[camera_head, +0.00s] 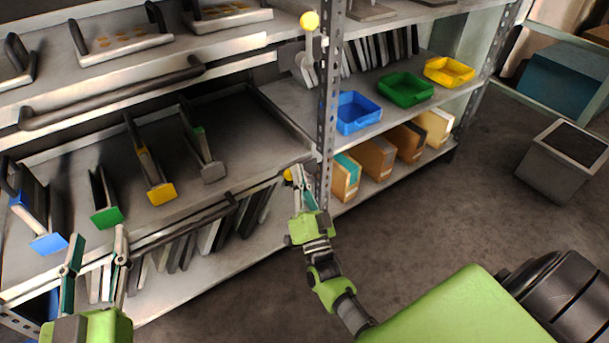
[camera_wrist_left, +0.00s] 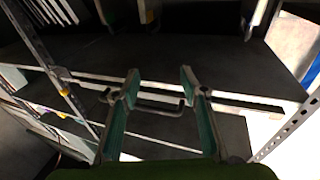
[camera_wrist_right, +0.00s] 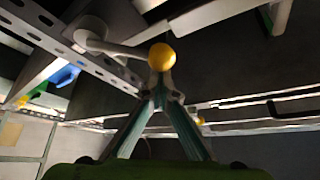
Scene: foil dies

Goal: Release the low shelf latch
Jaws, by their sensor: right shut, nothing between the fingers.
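The low shelf latch ends in a yellow ball knob (camera_head: 288,174) beside the perforated post. My right gripper (camera_head: 299,172) is at this knob, its fingers shut. In the right wrist view the knob (camera_wrist_right: 162,56) shows just beyond the closed fingertips (camera_wrist_right: 160,82), with the pale latch arm (camera_wrist_right: 112,47) running left to the post. I cannot tell whether fingertips and knob touch. My left gripper (camera_head: 96,245) is open and empty in front of the low shelf's front edge; its spread fingers (camera_wrist_left: 160,76) frame a dark handle in the left wrist view.
Another yellow-knobbed latch (camera_head: 309,21) sits higher on the post (camera_head: 328,100). The low shelf (camera_head: 245,125) carries several dies with coloured ends and has a front handle (camera_head: 185,226). Blue (camera_head: 358,113), green and yellow bins stand right.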

